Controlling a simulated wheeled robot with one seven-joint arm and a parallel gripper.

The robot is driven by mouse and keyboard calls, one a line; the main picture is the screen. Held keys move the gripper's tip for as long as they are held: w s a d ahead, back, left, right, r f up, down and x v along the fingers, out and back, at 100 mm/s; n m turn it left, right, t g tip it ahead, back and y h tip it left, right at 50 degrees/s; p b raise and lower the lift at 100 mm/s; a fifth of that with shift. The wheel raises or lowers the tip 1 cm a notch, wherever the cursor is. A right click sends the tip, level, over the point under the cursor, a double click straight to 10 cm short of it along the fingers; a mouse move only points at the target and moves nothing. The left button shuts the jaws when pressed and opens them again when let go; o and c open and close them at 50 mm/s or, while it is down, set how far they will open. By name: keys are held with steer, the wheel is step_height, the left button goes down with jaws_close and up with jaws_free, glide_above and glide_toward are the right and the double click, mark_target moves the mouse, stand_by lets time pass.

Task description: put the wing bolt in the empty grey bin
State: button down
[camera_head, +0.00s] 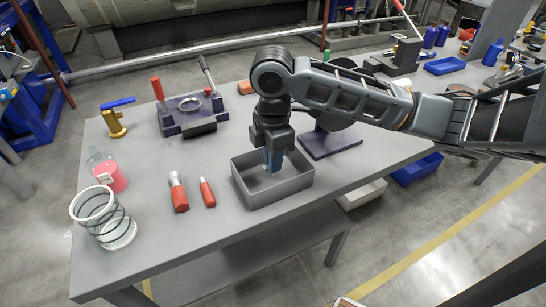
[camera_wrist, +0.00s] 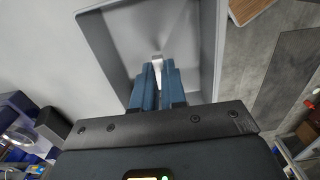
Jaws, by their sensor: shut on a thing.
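The grey bin (camera_head: 258,193) stands on the grey table. My gripper (camera_head: 273,165) points down into it from above. In the wrist view the blue fingers of my gripper (camera_wrist: 158,75) are close together, with a small pale metal piece, the wing bolt (camera_wrist: 156,60), at their tips. Most of the bolt is hidden between the fingers. In the wrist view the bin (camera_wrist: 92,38) surrounds the fingertips, and nothing else shows on the part of its floor that I see. The bolt does not show clearly in the head view.
Two red-handled tools (camera_head: 179,192) lie left of the bin. A dark fixture (camera_head: 193,112) stands behind them. A dark purple base (camera_head: 330,140) is right behind the bin. A pink bottle (camera_head: 108,172) and a coil-wrapped glass cylinder (camera_head: 104,218) stand at the left. The front table surface is clear.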

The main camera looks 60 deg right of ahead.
steer(key=shift+f+b, duration=0.5)
steer(key=shift+f, duration=0.1)
steer(key=c, duration=1.1)
jaws_free()
steer(key=shift+r, duration=0.15)
step_height(320, 180, up, 8)
steer(key=shift+f, duration=0.2)
